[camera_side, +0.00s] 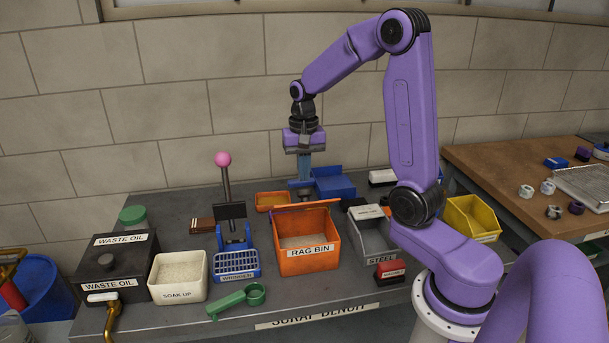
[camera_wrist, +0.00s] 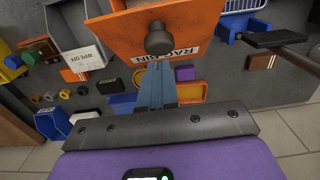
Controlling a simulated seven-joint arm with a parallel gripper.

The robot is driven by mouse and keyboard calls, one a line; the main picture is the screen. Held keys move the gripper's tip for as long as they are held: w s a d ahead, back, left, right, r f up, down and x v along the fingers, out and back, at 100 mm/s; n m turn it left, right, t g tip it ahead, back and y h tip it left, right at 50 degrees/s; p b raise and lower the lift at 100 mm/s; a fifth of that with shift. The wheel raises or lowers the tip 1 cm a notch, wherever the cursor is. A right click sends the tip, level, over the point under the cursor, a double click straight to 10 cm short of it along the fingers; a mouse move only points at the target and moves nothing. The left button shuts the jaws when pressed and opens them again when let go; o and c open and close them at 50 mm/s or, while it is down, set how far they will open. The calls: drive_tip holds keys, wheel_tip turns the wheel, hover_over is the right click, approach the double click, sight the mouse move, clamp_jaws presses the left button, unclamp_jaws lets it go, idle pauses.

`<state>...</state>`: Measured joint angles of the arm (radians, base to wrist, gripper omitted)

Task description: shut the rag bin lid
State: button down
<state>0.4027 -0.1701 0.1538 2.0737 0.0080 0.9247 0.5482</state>
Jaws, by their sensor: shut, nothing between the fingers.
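The orange rag bin (camera_side: 308,262) stands on the bench near the middle, labelled on its front. It is open at the top, and pale contents show inside. Its orange lid (camera_side: 318,207) stands raised at the back of the opening, seen nearly edge-on. In the wrist view the lid (camera_wrist: 125,30) fills the top middle, with a dark round knob (camera_wrist: 158,40) and a RAG BIN label. My gripper (camera_side: 304,182) points down behind the bin, shut and empty. In the wrist view its blue fingers (camera_wrist: 155,88) reach towards the knob; I cannot tell whether they touch.
A blue box (camera_side: 334,184) and a small orange tray (camera_side: 272,201) lie behind the bin. The blue wringer (camera_side: 237,262) stands left of it, the grey steel bin (camera_side: 372,240) right. A green scoop (camera_side: 238,300) lies in front. A pink-knobbed lever (camera_side: 223,160) rises behind the wringer.

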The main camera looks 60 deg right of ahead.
sight(307, 193)
drive_tip(key=shift+s+a+f, duration=0.3)
drive_tip(key=shift+a+f, duration=0.05)
drive_tip(key=shift+f, duration=0.2)
drive_tip(key=shift+s+a+f, duration=0.75)
drive_tip(key=shift+s+a, duration=0.25)
drive_tip(key=shift+d, duration=0.1)
